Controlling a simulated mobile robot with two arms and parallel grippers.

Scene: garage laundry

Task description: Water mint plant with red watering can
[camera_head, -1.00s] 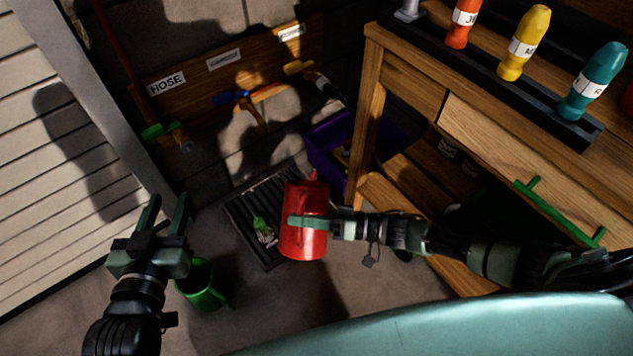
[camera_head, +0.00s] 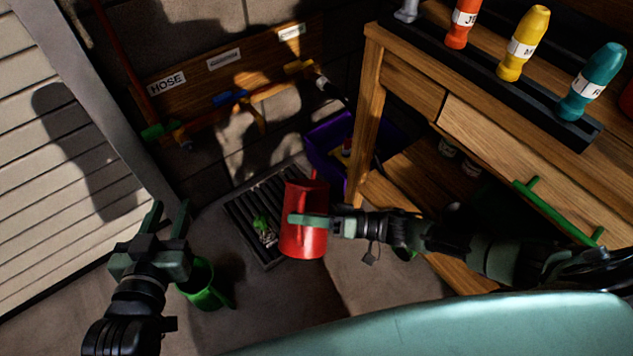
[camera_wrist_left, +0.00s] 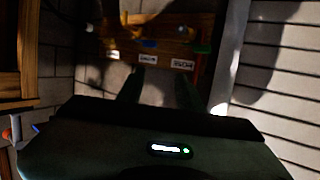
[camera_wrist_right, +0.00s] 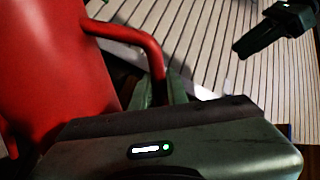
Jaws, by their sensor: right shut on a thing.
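The red watering can (camera_head: 302,245) hangs in the air in the head view, over or beside the right edge of a dark floor grate. My right gripper (camera_head: 298,220) is shut on its handle. The right wrist view shows the red can body (camera_wrist_right: 55,75) and the curved handle (camera_wrist_right: 145,45) at the fingers. A small leafy green plant (camera_head: 262,225), likely the mint, is at the grate, just left of the can; its pot is hard to make out. My left gripper (camera_head: 168,220) is open and empty at the left.
The slatted grate (camera_head: 250,208) lies on the floor. A green can-like vessel (camera_head: 202,287) stands by my left gripper. A purple bin (camera_head: 322,150) and a wooden workbench (camera_head: 372,110) with bottles are at the right. A hose board (camera_head: 230,65) is on the wall.

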